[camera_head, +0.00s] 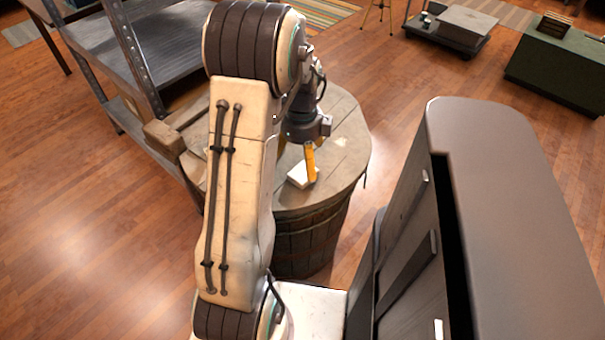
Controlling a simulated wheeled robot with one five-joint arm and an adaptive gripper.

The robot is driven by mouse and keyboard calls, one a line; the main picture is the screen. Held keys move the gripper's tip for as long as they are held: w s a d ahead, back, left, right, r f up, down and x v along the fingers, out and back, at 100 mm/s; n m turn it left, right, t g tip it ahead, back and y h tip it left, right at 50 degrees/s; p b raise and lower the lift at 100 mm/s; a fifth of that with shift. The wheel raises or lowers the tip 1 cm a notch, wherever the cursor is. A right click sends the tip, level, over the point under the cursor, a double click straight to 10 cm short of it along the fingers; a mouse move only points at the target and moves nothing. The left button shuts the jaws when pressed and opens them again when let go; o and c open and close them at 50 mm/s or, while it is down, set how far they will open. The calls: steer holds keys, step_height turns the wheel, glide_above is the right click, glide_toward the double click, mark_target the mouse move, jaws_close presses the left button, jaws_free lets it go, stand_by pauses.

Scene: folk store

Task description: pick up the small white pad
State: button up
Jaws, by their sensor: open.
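The small white pad (299,176) lies on the round wooden barrel top (346,150), toward its front left part. My gripper (298,162) is just above the pad, pointing down. One yellow finger shows clearly at the pad's right side; the other is mostly hidden behind my arm. The gripper is open and nothing is seen between its fingers. I cannot tell whether the visible finger touches the pad. My arm covers the left part of the barrel top.
A grey metal shelf (150,60) stands behind on the left, with a wooden piece (163,137) beside the barrel. A low cart (447,36) and a green box (560,68) are far right. Open wooden floor (400,90) lies right of the barrel.

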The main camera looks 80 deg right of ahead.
mark_target(303, 172)
steer(key=f, duration=0.5)
steer(key=shift+s+d+b, duration=0.1)
steer(key=shift+d+b, duration=0.25)
steer(key=shift+d, duration=0.05)
steer(key=shift+f, duration=0.95)
steer(key=c, duration=0.9)
steer(key=shift+c, duration=0.5)
steer(key=shift+r, duration=0.1)
